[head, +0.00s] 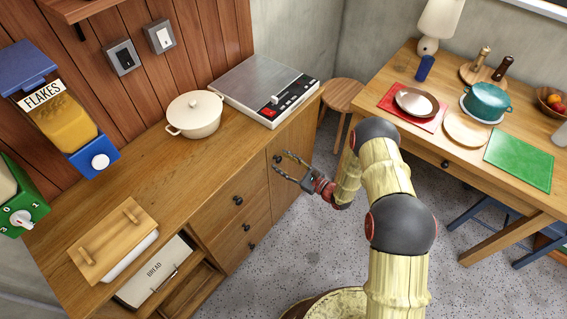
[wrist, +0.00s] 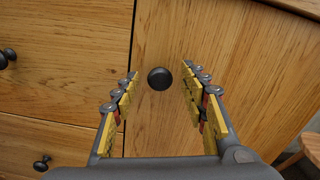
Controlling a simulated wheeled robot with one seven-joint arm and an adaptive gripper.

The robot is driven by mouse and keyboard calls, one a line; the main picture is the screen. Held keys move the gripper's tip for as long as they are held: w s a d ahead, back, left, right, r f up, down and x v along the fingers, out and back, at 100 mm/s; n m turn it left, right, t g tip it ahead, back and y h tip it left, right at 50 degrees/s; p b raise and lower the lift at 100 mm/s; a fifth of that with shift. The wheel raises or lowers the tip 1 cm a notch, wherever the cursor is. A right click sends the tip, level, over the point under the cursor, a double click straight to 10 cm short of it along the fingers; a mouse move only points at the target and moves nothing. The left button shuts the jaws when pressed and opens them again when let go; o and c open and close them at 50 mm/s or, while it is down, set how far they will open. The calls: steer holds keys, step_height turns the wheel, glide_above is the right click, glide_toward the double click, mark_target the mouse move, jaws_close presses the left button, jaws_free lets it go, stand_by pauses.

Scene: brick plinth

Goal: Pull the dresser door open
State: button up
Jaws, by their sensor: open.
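The wooden dresser (head: 150,180) stands along the left wall with its front facing right. Its door (head: 291,140) is a plain wood panel at the far end, beyond the drawers, and looks closed flush with the front. The door also shows in the wrist view (wrist: 215,45), with a dark round knob (wrist: 159,78) near its left edge. My gripper (head: 281,162) is at the door front, open and empty. In the wrist view its two fingers stand on either side of the knob, apart from it. How far the fingertips reach past the knob is unclear.
Drawers with dark knobs (head: 238,201) lie to the left of the door. A round stool (head: 343,94) stands past the dresser's far end. A wooden table (head: 430,150) with dishes is on the right. Speckled floor (head: 270,245) is open between dresser and table.

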steer(key=shift+c, duration=0.8)
jaws_close()
